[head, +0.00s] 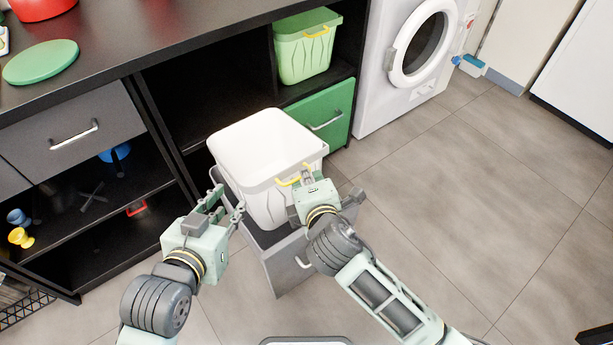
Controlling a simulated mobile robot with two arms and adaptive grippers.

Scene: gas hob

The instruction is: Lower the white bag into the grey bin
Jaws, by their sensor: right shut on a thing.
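The white thing (262,150) looks like a rigid, open-topped tub with a yellow handle (288,182) on its near side, not a soft bag. It is slightly tilted and sits over or partly inside a pulled-out grey drawer-like bin (283,268); its base is hidden, so I cannot tell whether it touches the bottom. My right gripper (306,178) is shut on the yellow handle at the tub's near right side. My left gripper (228,203) is open and empty, close to the tub's left side.
A black cabinet (160,95) stands behind, with a grey drawer (75,125) and a green drawer (325,118). A green tub (306,45) sits on its shelf. A washing machine (405,60) stands at the back right. The tiled floor (460,190) on the right is clear.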

